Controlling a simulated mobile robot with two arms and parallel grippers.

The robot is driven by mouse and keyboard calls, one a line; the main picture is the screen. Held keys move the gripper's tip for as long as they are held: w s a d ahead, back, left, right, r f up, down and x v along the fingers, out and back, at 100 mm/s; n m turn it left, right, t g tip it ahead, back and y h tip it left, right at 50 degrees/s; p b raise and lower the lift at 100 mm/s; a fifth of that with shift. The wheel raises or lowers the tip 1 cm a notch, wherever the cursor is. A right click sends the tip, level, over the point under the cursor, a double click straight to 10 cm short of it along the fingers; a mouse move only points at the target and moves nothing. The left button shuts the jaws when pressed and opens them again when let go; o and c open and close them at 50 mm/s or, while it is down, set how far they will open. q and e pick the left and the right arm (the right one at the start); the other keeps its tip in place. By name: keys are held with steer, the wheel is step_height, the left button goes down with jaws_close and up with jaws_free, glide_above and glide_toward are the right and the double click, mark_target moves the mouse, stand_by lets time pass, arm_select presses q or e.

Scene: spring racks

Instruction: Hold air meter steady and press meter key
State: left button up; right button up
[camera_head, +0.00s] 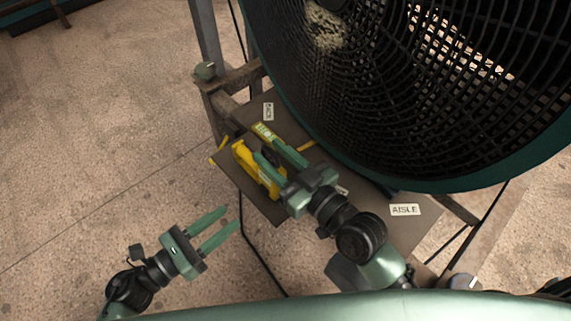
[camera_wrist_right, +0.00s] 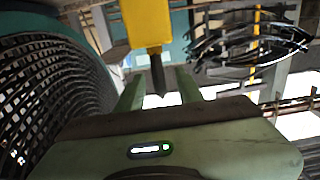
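The yellow air meter (camera_head: 243,156) is at the left part of a brown board beside the large fan. My right gripper (camera_head: 268,151) reaches over it from the lower right, fingers apart. In the right wrist view, the yellow body (camera_wrist_right: 145,22) is beyond the fingertips. A dark stem (camera_wrist_right: 157,75) from it points between the right gripper's fingers (camera_wrist_right: 158,85), with gaps visible on both sides. The meter's key cannot be made out. My left gripper (camera_head: 231,216) is open and empty, to the lower left of the board and apart from the meter.
A large round fan with a dark grille (camera_head: 420,100) fills the upper right, close to my right gripper. The brown board (camera_head: 268,212) carries a white "AISLE" label (camera_head: 405,210). A yellow-green lettered piece (camera_head: 264,131) is near the meter. Open floor (camera_head: 100,150) is at the left.

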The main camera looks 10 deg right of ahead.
mark_target(264, 148)
steer(key=shift+x, duration=1.5)
jaws_close()
arm_select(q)
jaws_close()
stand_by(1.9)
